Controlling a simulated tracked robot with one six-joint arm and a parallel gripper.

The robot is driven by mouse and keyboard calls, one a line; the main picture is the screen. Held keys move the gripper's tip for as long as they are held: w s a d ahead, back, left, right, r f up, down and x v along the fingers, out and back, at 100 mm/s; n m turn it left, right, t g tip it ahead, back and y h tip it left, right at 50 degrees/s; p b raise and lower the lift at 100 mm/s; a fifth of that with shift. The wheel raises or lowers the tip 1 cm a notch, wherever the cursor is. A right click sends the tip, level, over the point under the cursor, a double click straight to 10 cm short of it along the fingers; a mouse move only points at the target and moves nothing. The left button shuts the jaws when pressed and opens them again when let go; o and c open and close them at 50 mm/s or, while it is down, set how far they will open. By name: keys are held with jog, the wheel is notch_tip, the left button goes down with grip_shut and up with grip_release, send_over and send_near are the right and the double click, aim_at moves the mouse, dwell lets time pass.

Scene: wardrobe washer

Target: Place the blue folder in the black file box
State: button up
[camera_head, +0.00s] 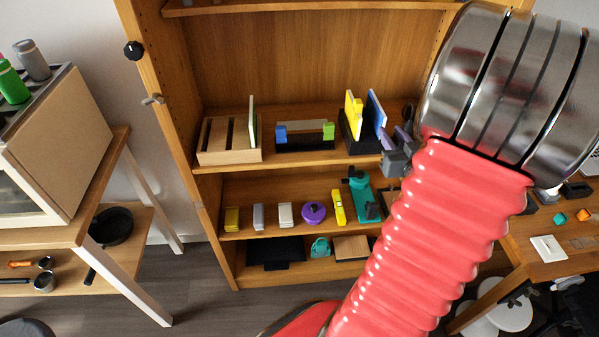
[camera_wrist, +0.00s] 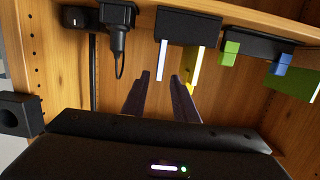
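The black file box (camera_head: 353,143) stands on the upper shelf of the wooden bookcase, and it also shows in the wrist view (camera_wrist: 188,27). The blue folder (camera_head: 376,110) stands upright at the box's right side, its lower end apparently in the box. A yellow folder (camera_head: 352,112) stands left of it. In the wrist view, which looks inverted, the blue folder appears as a pale narrow edge (camera_wrist: 162,60), with the yellow folder (camera_wrist: 195,68) beside it. My gripper (camera_wrist: 158,84) is open and empty, its fingertips just short of the pale edge. In the head view my gripper (camera_head: 397,150) is right of the box.
A wooden slotted rack (camera_head: 230,154) and a dark holder with blue and green blocks (camera_head: 305,144) stand left of the box. A black plug with a cable (camera_wrist: 117,25) is near the gripper. Several small items line the lower shelf (camera_head: 260,232).

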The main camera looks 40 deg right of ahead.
jog(key=w+a+r, duration=0.1)
jog(key=w+a, duration=0.1)
jog(key=w+a+r+n+g, duration=0.1)
jog(key=w+a, duration=0.1)
jog(key=w+a+r+g, duration=0.1)
jog(key=w+a, duration=0.1)
jog(key=shift+w+a+y, duration=0.2)
jog(key=shift+w+y, duration=0.15)
jog(key=shift+y, duration=0.05)
jog(key=s+a+r+n+g+y, duration=0.1)
jog(key=a+r+g+y, duration=0.1)
jog(key=a, duration=1.1)
jog(key=s+a+r+n+g+y, duration=0.1)
jog(key=a+n+g+y, duration=0.1)
jog(key=a, duration=1)
jog(key=s+a+n+g+y, duration=0.2)
jog(key=s+a, duration=0.6)
jog(key=a, duration=0.4)
jog(key=shift+r+y, duration=0.3)
jog(key=shift+y, duration=0.5)
jog(key=shift+s+d, duration=0.1)
jog(key=shift+d, duration=0.05)
